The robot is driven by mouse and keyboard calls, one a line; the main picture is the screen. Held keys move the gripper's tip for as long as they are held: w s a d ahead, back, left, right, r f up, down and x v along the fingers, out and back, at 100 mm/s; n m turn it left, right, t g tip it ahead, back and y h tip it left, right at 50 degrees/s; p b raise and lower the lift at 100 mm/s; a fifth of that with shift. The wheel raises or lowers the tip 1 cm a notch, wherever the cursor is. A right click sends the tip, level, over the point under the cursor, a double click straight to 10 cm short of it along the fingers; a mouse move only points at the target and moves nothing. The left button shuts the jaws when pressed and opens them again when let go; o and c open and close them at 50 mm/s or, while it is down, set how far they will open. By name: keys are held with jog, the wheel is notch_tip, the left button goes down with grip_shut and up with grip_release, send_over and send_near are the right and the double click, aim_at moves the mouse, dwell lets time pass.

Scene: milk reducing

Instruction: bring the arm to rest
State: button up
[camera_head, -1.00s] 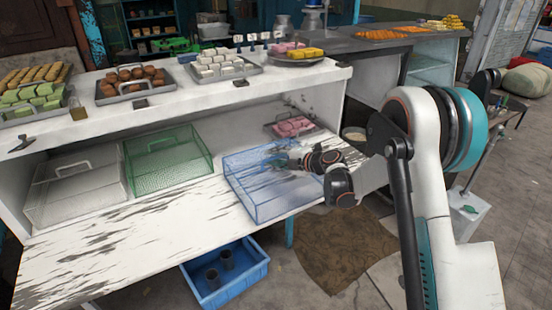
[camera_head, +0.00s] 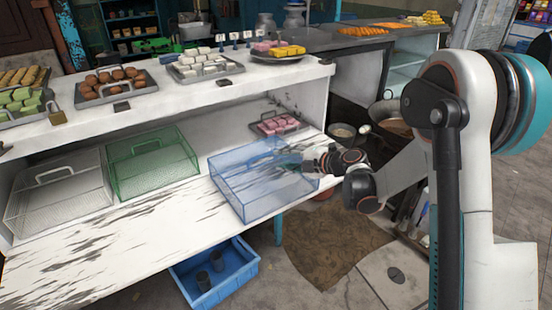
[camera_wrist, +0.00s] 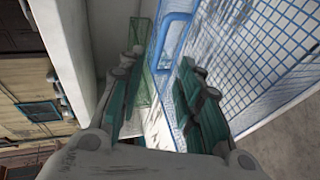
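My gripper (camera_head: 290,162) is at the right side of the blue mesh cover (camera_head: 234,196) on the lower shelf. In the wrist view my gripper (camera_wrist: 160,68) has its two teal-padded fingers spread apart with nothing held between them. The blue cover (camera_wrist: 240,60) fills the right of that view, and its thick blue handle (camera_wrist: 173,40) shows beyond the fingertips. In the head view the fingertips are blurred against the blue mesh, so I cannot tell whether they touch it. My arm (camera_head: 405,170) reaches in from the right.
A green mesh cover (camera_head: 150,165) and a white one (camera_head: 58,195) stand to the left. A tray of pink pieces (camera_head: 278,124) sits behind the blue cover. Trays of food line the upper shelf (camera_head: 200,95). A blue crate (camera_head: 240,272) is on the floor below.

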jog(key=shift+s+d+r, duration=0.15)
jog(key=shift+s+d, duration=0.1)
jog(key=s+d+r+m+t+h, duration=0.15)
jog(key=d+r+m+t, duration=0.3)
jog(key=r, duration=0.75)
jog(key=d+r+m+t+h, duration=0.35)
jog(key=r+m, duration=0.25)
jog(key=r, duration=0.6)
jog(key=s+d+r+m+t+h, duration=0.1)
jog(key=s+d+r+m+h, duration=0.35)
jog(key=d+m, duration=0.2)
jog(key=s+d+f+m+g+h, duration=0.2)
jog(key=s+d+f+m+g, duration=0.15)
jog(key=s, duration=0.45)
jog(key=s+d+f+m+g+h, duration=0.2)
jog(key=s+d+f+m+h, duration=0.15)
jog(key=s, duration=0.35)
jog(key=s+a+f+m+g+y, duration=0.1)
jog(key=s+a+f+g+y, duration=0.1)
jog(key=s+f, duration=0.4)
jog(key=s+a+f+m+g+y, duration=0.1)
jog(key=s+a+f+g+y, duration=0.1)
jog(key=s+f, duration=0.4)
jog(key=s+a+g, duration=0.1)
jog(key=s+a, duration=0.1)
jog(key=s, duration=0.3)
jog(key=shift+s+a+m+g, duration=0.35)
jog(key=shift+s+a+m, duration=0.05)
